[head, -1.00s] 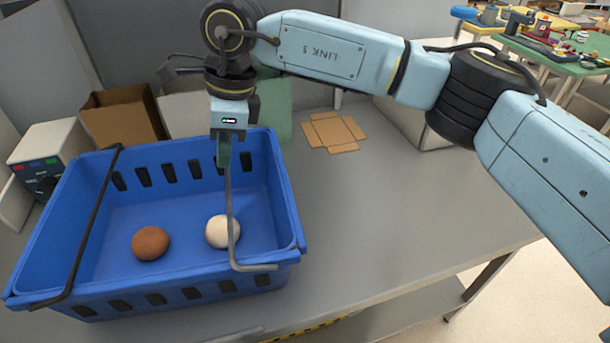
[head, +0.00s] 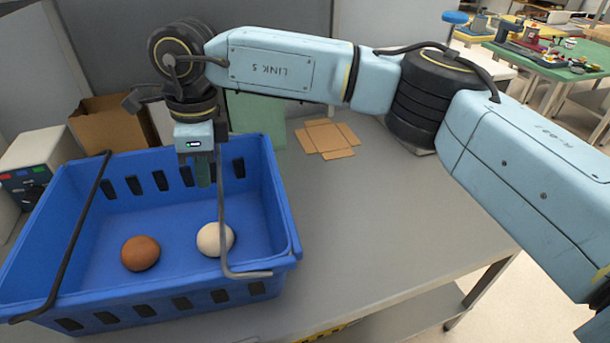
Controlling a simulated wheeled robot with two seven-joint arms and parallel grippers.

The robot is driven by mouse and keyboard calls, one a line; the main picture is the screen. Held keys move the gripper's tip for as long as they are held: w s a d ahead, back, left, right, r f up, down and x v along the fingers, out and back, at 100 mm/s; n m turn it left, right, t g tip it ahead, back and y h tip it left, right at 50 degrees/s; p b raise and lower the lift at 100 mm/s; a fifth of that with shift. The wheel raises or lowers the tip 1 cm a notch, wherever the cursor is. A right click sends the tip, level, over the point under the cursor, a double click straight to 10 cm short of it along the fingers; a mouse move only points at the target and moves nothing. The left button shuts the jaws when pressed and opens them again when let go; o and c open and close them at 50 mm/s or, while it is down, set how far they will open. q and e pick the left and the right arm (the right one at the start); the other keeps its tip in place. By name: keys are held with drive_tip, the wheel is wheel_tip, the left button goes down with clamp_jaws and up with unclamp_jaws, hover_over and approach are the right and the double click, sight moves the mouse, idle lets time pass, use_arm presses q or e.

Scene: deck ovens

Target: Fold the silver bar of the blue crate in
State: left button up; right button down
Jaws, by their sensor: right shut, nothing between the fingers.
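The blue crate (head: 160,290) stands on the grey table at the left. Its silver bar (head: 222,225) is near the right side. The bar runs down in front of the white ball and bends right to meet the front rim near the right corner. Its upper end is close to my right gripper. My right gripper (head: 203,184) is shut and empty, pointing down over the crate, just left of the bar's upper part. Whether it touches the bar I cannot tell. My left gripper is not in view.
A brown ball (head: 140,253) and a white ball (head: 214,239) lie in the crate. A black bar (head: 75,235) crosses its left part. A cardboard box (head: 110,125) stands behind, flat cardboard (head: 327,138) lies further right. The table right of the crate is clear.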

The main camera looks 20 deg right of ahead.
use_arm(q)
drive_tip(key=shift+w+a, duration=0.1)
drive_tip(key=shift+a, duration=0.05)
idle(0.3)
